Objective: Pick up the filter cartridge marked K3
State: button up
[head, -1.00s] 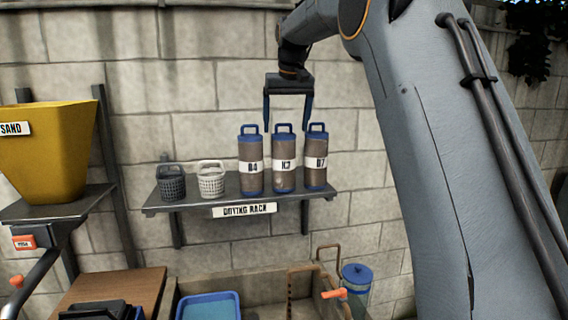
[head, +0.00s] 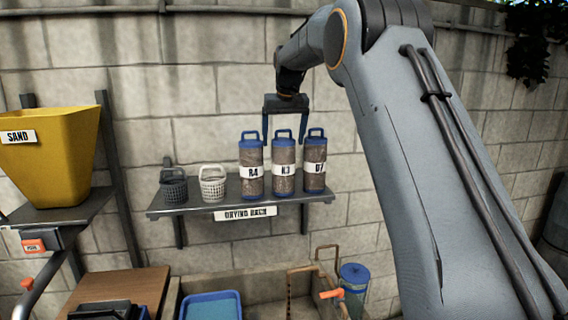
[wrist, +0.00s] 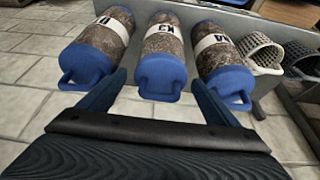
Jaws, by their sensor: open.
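The filter cartridge marked K3 (head: 284,155) stands upright on the drying rack shelf, the middle one of three. It has a blue top with a loop handle, a brown mesh body and a white label band. In the wrist view the K3 cartridge (wrist: 161,64) is centred, its handle towards me. My gripper (head: 284,140) is open above it, pointing down, with one finger to each side of the blue top. In the wrist view my gripper (wrist: 160,84) has its fingers at the gaps beside K3, holding nothing. Whether they touch the neighbours is unclear.
A cartridge apparently marked R4 (head: 252,152) stands close on the left and another cartridge (head: 315,151) close on the right. A dark basket (head: 173,188) and a white basket (head: 212,186) share the shelf (head: 196,209). A yellow sand hopper (head: 60,165) is far left.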

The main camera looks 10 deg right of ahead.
jog(key=shift+f, duration=0.2)
jog(key=c, duration=1.5)
jog(key=shift+c, duration=0.2)
jog(key=shift+r, duration=0.15)
